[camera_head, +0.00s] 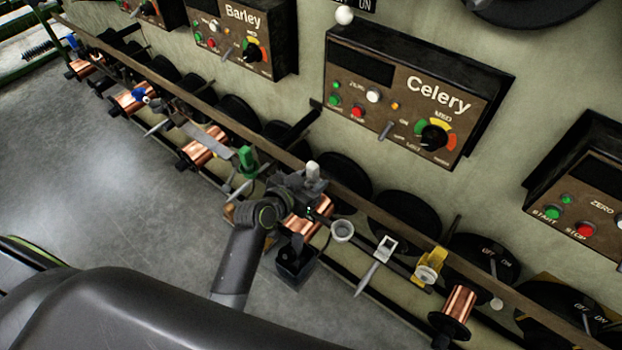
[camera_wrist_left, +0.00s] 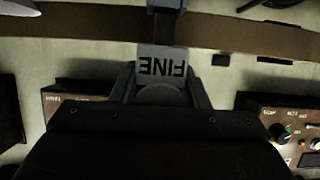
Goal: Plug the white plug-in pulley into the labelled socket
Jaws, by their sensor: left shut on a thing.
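My left gripper (camera_head: 308,184) is at the brown rail, below and left of the Celery box. It is shut on a small pale piece, apparently the white plug-in pulley (camera_head: 313,172), which stands up between the fingertips. In the left wrist view the gripper (camera_wrist_left: 162,88) has a rounded grey part of the pulley (camera_wrist_left: 162,96) between its fingers. A pale label plate reading FINE (camera_wrist_left: 162,68), upside down, shows just beyond it. The socket opening is hidden, and I cannot tell whether the pulley touches it. My right gripper is not in view.
The rail (camera_head: 385,220) runs diagonally past copper spools (camera_head: 460,302). A pale cup-like piece (camera_head: 342,230), a white square guide (camera_head: 384,250) and a yellow pulley (camera_head: 430,266) stand right of my gripper. A green piece (camera_head: 245,158) is left. The Celery box (camera_head: 415,95) hangs above. Grey floor is clear at left.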

